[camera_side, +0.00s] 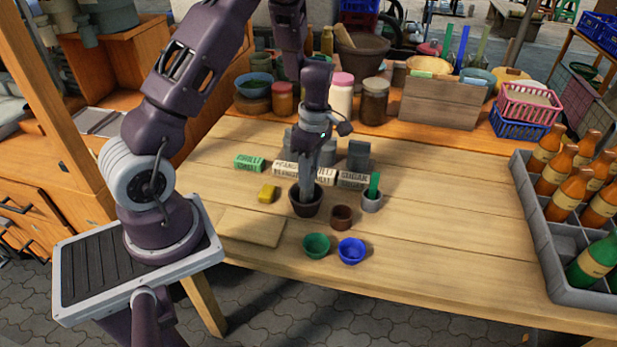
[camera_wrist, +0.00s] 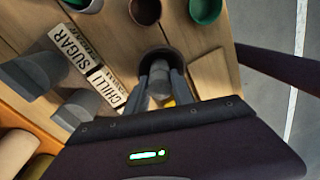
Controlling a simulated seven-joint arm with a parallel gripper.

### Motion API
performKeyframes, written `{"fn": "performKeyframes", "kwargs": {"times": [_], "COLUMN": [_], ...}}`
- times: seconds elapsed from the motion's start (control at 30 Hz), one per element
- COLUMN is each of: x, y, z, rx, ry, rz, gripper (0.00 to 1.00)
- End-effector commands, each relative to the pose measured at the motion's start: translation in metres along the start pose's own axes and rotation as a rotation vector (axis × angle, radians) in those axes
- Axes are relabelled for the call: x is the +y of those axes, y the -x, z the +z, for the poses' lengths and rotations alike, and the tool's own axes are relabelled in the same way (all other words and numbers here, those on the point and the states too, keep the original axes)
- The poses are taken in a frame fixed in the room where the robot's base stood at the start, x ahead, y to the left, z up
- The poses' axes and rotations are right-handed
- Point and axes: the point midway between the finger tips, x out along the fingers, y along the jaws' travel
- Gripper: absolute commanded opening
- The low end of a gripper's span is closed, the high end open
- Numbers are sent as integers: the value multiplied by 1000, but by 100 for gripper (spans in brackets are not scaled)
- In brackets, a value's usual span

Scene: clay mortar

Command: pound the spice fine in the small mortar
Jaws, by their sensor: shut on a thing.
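The small dark brown mortar (camera_side: 306,208) stands on the wooden table below my gripper. My gripper (camera_side: 308,168) points straight down and is shut on a grey pestle (camera_side: 306,193). The pestle is upright and its lower end is inside the mortar's mouth. In the wrist view the pestle (camera_wrist: 159,75) sits between the two fingers, over the dark mortar (camera_wrist: 146,60). The spice inside the mortar cannot be made out, and whether the pestle touches the bottom is hidden.
A small brown cup (camera_side: 341,218), a green bowl (camera_side: 316,246) and a blue bowl (camera_side: 351,251) stand close in front. A grey cup (camera_side: 371,203) with a green item is to the right, a yellow block (camera_side: 267,194) left. Labelled blocks stand behind. The table's right middle is clear.

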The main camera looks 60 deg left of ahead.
Motion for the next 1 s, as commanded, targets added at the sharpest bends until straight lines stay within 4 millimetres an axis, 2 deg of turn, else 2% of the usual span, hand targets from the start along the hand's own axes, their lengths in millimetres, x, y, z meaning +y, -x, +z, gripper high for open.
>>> {"fn": "performKeyframes", "kwargs": {"times": [0.4,0.8,1.0], "x": [-1,1,1], "y": [1,-16,-16], "z": [0,0,1], "rx": [-1,-1,-1], "ry": [0,0,0], "rz": [-1,-3,-2], "gripper": [0,0,0]}}
